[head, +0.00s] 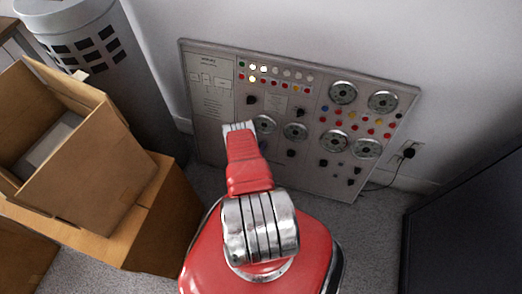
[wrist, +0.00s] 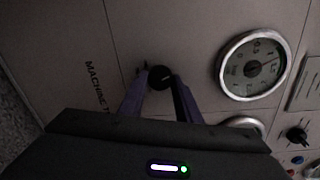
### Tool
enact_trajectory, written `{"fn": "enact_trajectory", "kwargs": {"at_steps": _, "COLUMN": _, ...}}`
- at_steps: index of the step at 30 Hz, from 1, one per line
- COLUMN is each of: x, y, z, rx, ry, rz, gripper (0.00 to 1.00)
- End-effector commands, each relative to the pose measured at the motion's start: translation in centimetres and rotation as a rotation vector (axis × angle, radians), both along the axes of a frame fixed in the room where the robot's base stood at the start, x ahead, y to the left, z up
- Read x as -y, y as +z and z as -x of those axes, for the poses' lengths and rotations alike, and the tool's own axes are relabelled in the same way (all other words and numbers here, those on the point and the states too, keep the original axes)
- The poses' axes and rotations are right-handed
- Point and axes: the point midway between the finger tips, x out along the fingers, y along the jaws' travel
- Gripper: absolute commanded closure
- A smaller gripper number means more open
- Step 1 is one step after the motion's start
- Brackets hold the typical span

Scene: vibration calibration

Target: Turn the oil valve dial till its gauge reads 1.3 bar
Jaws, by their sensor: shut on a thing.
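A black round dial (wrist: 161,76) stands on the grey panel near the middle of the wrist view. My gripper (wrist: 160,84) has its two purple fingers on either side of the dial and is shut on it. A round gauge (wrist: 254,65) with a pale face and metal rim is to the right of the dial. Its needle points toward the right, but the exact reading is too small to tell. No label naming the oil valve is legible.
The panel (head: 216,144) leans against the wall with several other gauges, knobs and coloured buttons. A second gauge (wrist: 244,124) is partly hidden by my gripper body. Cardboard boxes (head: 85,165) and a grey cylinder (head: 85,45) stand left; a dark cabinet (head: 470,235) is right.

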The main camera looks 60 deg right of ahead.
Motion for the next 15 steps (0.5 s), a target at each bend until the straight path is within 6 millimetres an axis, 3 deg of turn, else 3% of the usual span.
{"fn": "enact_trajectory", "kwargs": {"at_steps": 12, "x": -0.17, "y": -0.38, "z": 0.37, "rx": 0.003, "ry": -0.007, "rz": -0.013, "gripper": 0.92}}
{"fn": "enact_trajectory", "kwargs": {"at_steps": 13, "x": -0.17, "y": -0.38, "z": 0.36, "rx": 0.003, "ry": -0.007, "rz": -0.012, "gripper": 0.68}}
{"fn": "enact_trajectory", "kwargs": {"at_steps": 15, "x": -0.16, "y": -0.34, "z": 0.33, "rx": 0.003, "ry": -0.006, "rz": -0.010, "gripper": 0.63}}
